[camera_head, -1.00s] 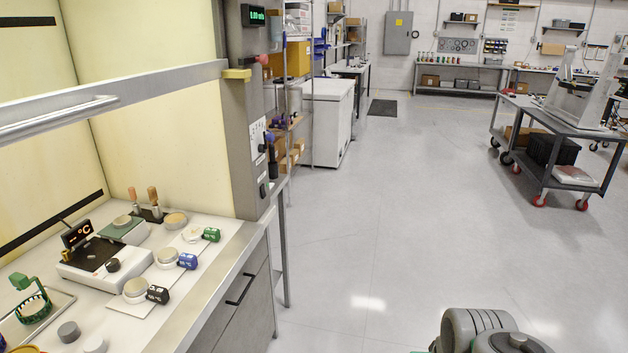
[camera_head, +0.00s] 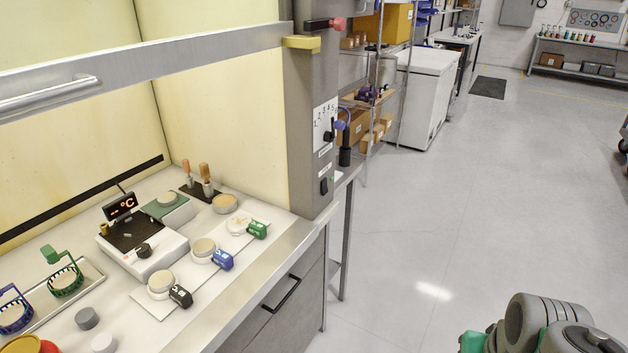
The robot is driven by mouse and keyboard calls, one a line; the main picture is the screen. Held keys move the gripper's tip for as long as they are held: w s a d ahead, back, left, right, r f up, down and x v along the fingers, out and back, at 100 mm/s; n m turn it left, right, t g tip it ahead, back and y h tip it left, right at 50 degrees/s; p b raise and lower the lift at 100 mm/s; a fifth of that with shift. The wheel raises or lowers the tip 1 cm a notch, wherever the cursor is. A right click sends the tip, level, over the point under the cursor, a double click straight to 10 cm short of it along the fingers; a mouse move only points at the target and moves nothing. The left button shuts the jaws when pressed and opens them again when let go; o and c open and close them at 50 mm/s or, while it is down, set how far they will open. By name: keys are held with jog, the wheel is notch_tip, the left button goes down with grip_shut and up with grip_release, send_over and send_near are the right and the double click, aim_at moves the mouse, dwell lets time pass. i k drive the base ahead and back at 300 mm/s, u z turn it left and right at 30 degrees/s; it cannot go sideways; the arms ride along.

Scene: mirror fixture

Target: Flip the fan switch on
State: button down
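A black switch (camera_head: 324,186) sits low on the grey post (camera_head: 300,90) at the right side of the fume hood. A small label is just above it, too small to read. Higher on the same post is a white plate (camera_head: 322,117) with numbers and a dark knob at its lower part. I cannot tell from the picture which setting the switch is in. My gripper is not in view; only grey rounded links of my arm show at the bottom right, well apart from the post.
The hood's raised sash (camera_head: 150,68) has a bar handle. The worktop holds a hotplate (camera_head: 142,247) with a °C display, several capped dishes and baskets. A red knob (camera_head: 337,24) juts from the post.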

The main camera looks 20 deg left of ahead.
aim_at(323, 183)
jog(key=u, duration=0.65)
jog(key=i, duration=0.65)
jog(key=u, duration=0.95)
jog(key=i, duration=0.6)
